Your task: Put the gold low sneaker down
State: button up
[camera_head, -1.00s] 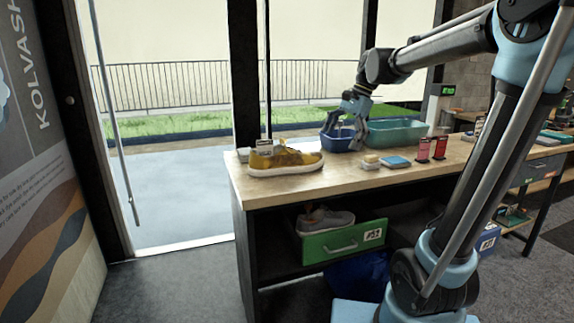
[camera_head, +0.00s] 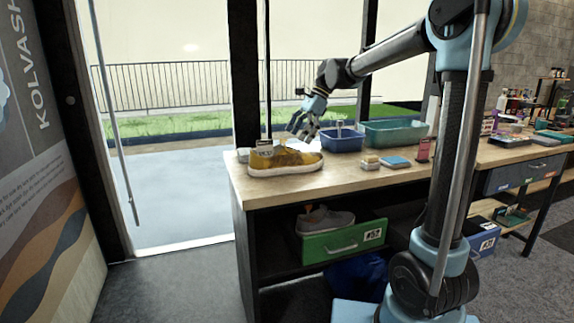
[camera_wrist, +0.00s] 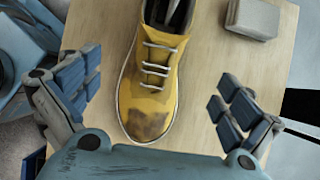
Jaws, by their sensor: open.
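The gold low sneaker (camera_head: 285,161) rests sole-down on the left end of the wooden bench top (camera_head: 345,180), with a small tag standing at its heel end. In the wrist view the sneaker (camera_wrist: 152,85) shows grey laces, a white sole edge and a dark brown stain on the toe. My gripper (camera_head: 304,133) is above and just right of the sneaker in the head view. In the wrist view my gripper (camera_wrist: 155,90) is open, its blue-padded fingers spread on either side of the toe, with visible gaps to the shoe.
A blue bin (camera_head: 342,139) and a teal tray (camera_head: 394,132) stand behind, to the right. A blue sponge block (camera_head: 396,162), a yellow-white block (camera_head: 371,163) and a red bottle (camera_head: 423,150) stand on the bench. A grey block (camera_wrist: 253,18) lies near the sneaker.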

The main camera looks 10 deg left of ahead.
aim_at(282, 162)
jog(key=x, duration=1)
jog(key=shift+s+r, duration=0.1)
jog(key=shift+s, duration=0.3)
jog(key=shift+s+a+f, duration=0.15)
jog(key=shift+a+f, duration=0.2)
jog(key=shift+f, duration=0.2)
jog(key=shift+c, duration=0.3)
jog(key=c, duration=1.3)
